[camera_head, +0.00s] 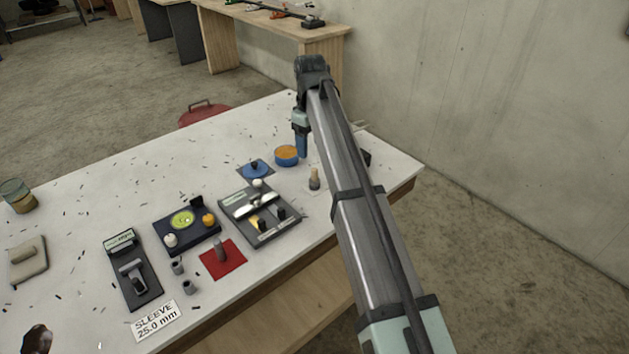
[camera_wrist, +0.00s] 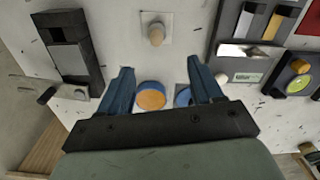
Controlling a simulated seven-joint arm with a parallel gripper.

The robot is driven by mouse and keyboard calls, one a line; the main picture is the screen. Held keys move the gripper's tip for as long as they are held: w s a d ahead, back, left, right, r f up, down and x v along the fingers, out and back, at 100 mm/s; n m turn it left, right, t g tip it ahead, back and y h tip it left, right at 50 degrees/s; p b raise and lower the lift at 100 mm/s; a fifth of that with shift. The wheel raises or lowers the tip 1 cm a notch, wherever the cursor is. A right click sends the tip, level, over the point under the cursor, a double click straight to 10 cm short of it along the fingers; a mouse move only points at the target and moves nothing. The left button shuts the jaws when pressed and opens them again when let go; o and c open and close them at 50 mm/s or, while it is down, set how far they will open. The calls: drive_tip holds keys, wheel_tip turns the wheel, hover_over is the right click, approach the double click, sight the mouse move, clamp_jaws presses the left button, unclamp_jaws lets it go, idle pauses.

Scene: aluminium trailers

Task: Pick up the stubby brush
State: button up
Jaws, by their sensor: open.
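The stubby brush (camera_head: 314,181), a small upright piece with a tan top and darker lower part, appears to be the one standing on a pale square near the table's right edge. In the wrist view the brush (camera_wrist: 156,36) shows from above, beyond the fingertips and roughly between their lines. My gripper (camera_head: 301,142) is above the table, behind the brush in the head view. In the wrist view my gripper (camera_wrist: 160,72) has its blue fingers spread apart with nothing between the tips, and it is apart from the brush.
A blue tin with orange contents (camera_head: 286,155) and a blue disc with a knob (camera_head: 256,170) stand near the brush. A dark fixture (camera_head: 287,232) lies left of it. A black block-like fixture (camera_wrist: 68,45) shows in the wrist view. A wall (camera_head: 500,100) rises beyond the table.

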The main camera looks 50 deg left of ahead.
sight(314, 178)
wheel_tip(314, 178, down, 7)
drive_tip(key=shift+d+f, duration=0.1)
drive_tip(key=shift+f, duration=0.1)
drive_tip(key=shift+w+d+f, duration=0.15)
drive_tip(key=shift+f, duration=1.2)
drive_tip(key=shift+w+d+f, duration=0.15)
drive_tip(key=shift+f, duration=1.15)
drive_tip(key=c, duration=1.1)
drive_tip(key=shift+c, duration=0.2)
